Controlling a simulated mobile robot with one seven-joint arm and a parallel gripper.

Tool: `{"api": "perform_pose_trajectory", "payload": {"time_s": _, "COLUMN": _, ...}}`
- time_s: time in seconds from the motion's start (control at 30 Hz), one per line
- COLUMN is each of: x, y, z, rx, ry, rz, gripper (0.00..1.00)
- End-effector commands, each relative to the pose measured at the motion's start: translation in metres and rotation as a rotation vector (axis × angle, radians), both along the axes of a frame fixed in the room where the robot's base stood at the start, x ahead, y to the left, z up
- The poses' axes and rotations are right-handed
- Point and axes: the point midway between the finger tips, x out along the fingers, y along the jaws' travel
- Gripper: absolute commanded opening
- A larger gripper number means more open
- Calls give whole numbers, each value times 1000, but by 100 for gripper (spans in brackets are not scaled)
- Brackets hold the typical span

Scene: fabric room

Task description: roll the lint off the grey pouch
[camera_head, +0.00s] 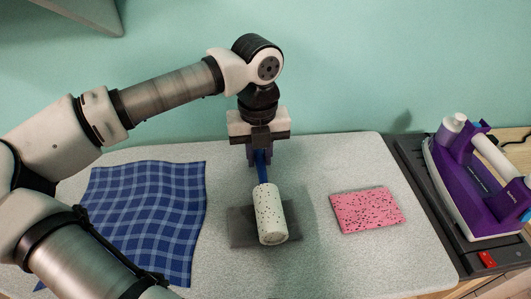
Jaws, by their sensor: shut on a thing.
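The grey pouch (240,231) lies flat near the middle of the light grey padded board (310,260). A lint roller with a white, dark-specked cylinder (269,211) and a blue handle (262,168) is over the pouch and covers its middle. My gripper (260,158) is above the back of the pouch, pointing down, shut on the blue handle. The cylinder slants toward the front of the board. I cannot tell whether it touches the pouch. Lint on the pouch is too small to make out.
A blue checked cloth (150,215) lies left of the pouch, partly behind my arm. A pink cloth with dark specks (367,209) lies to the right. A purple and white iron (480,180) stands on a dark base at the right edge. Bare board separates pouch and pink cloth.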

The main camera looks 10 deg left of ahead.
Motion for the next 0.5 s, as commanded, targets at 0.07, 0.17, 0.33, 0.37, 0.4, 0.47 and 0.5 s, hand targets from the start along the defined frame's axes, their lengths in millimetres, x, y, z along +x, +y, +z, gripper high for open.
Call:
{"api": "perform_pose_trajectory", "payload": {"time_s": 0.07, "x": -1, "y": 4, "z": 0, "rx": 0, "ry": 0, "rz": 2, "gripper": 0}}
{"api": "perform_pose_trajectory", "payload": {"time_s": 0.17, "x": -2, "y": 8, "z": 0, "rx": 0, "ry": 0, "rz": 3, "gripper": 0}}
{"api": "perform_pose_trajectory", "payload": {"time_s": 0.33, "x": -4, "y": 16, "z": 0, "rx": 0, "ry": 1, "rz": 2, "gripper": 0}}
{"api": "perform_pose_trajectory", "payload": {"time_s": 0.37, "x": -5, "y": 17, "z": 0, "rx": 0, "ry": 1, "rz": 2, "gripper": 0}}
{"api": "perform_pose_trajectory", "payload": {"time_s": 0.4, "x": -5, "y": 19, "z": 0, "rx": 0, "ry": 1, "rz": 3, "gripper": 0}}
{"api": "perform_pose_trajectory", "payload": {"time_s": 0.47, "x": -6, "y": 22, "z": 0, "rx": 0, "ry": 1, "rz": 3, "gripper": 0}}
{"api": "perform_pose_trajectory", "payload": {"time_s": 0.5, "x": -6, "y": 23, "z": 0, "rx": 0, "ry": 1, "rz": 2, "gripper": 0}}
